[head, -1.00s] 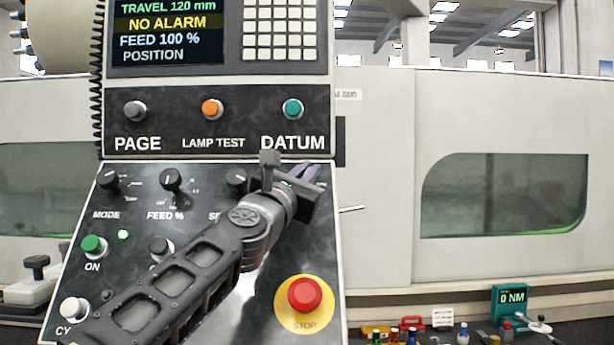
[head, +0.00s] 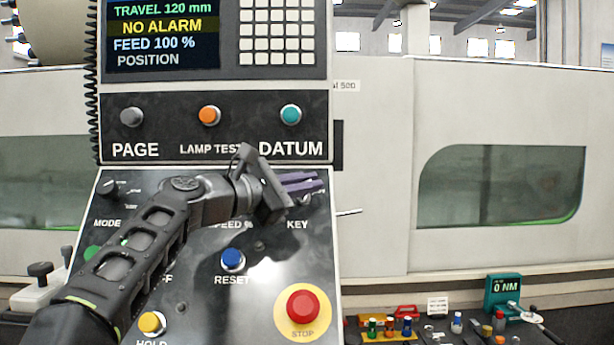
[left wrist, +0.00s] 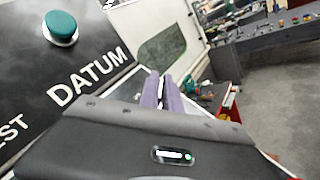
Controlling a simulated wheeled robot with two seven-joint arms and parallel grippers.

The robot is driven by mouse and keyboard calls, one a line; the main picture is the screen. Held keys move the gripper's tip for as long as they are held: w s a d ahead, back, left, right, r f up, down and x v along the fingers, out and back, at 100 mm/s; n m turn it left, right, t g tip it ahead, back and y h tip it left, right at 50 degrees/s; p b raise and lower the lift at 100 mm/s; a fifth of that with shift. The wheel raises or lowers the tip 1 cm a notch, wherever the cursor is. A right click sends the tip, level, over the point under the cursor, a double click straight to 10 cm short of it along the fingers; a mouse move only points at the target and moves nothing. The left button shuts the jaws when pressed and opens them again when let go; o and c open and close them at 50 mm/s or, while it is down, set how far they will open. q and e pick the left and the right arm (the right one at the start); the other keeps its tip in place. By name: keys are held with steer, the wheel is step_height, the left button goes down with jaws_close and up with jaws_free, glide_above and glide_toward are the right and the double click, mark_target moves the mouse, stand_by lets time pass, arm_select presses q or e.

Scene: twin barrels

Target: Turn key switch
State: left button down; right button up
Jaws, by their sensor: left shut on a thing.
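The key switch (head: 305,199) sits at the upper right of the sloped panel, above the label KEY. Only a small part of it shows beside my fingers. My left gripper (head: 312,183) reaches across the panel from the left, its purple fingers shut on the key. In the left wrist view the gripper (left wrist: 165,90) shows its two purple fingers close together. The key is hidden there, so its angle cannot be told. My right gripper is in no view.
A red stop button (head: 303,307) and a blue reset button (head: 233,260) lie below on the panel. A teal DATUM button (head: 290,114) is just above. My left arm covers part of the dials. Small tools and bottles stand at the lower right.

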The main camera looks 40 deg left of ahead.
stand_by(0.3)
arm_select(q)
steer(key=c, duration=1.6)
jaws_free()
steer(key=shift+o, duration=0.2)
steer(key=b+v, duration=0.2)
steer(key=v, duration=0.5)
steer(key=shift+s, duration=0.4)
steer(key=shift+a, duration=0.15)
